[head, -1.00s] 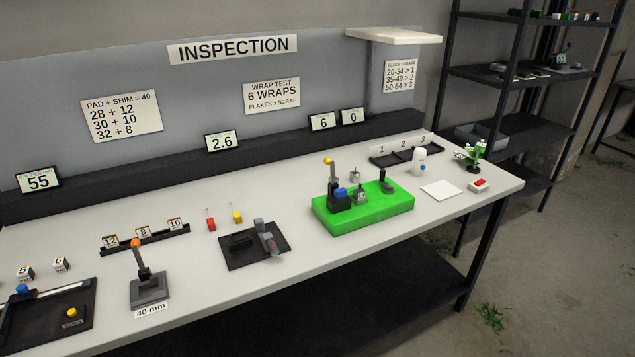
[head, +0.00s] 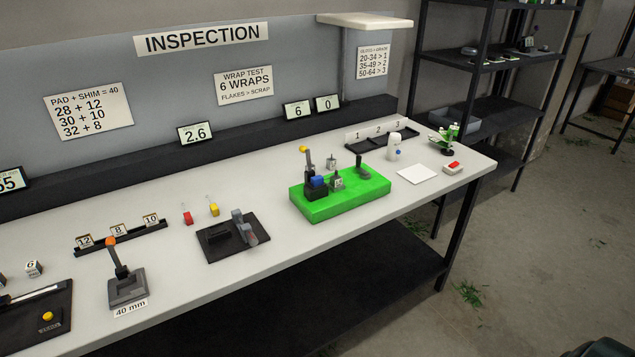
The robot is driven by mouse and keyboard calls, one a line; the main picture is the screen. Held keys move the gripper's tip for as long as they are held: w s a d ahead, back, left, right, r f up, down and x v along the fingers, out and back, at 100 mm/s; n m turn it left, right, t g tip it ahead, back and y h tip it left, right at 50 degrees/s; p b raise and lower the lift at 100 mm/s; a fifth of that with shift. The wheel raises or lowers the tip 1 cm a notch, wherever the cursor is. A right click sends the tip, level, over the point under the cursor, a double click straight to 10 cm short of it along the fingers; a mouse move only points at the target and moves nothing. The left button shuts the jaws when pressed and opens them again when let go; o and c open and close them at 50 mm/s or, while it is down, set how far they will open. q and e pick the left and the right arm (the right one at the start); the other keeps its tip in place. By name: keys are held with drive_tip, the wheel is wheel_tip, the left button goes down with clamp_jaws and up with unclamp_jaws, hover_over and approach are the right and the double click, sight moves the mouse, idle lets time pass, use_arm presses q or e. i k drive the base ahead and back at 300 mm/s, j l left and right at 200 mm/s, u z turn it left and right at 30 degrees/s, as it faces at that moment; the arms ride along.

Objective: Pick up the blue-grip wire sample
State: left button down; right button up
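A blue block-like piece (head: 317,182) sits at the black clamp on the green fixture (head: 340,203); I cannot tell whether it is the blue grip of a wire sample. Two small wire samples stand on the bench left of the fixture, one with a red grip (head: 187,218) and one with a yellow grip (head: 214,210). Thin wire shows faintly above their grips. No other blue grip is clear in the head view.
The bench (head: 300,245) also bears a black caliper-like plate (head: 218,250), a lever stand (head: 128,288), a numbered black tray (head: 375,143), a white bottle (head: 393,148) and a white card (head: 417,174). A dark shelf rack stands right, with open floor (head: 540,230) before it.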

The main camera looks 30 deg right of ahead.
sight(316, 181)
drive_tip(key=i+l+u, duration=0.1)
drive_tip(key=l, duration=0.5)
drive_tip(key=i+l+u, duration=0.1)
drive_tip(key=l, duration=0.45)
drive_tip(key=i+l+u, duration=0.1)
drive_tip(key=l, duration=0.5)
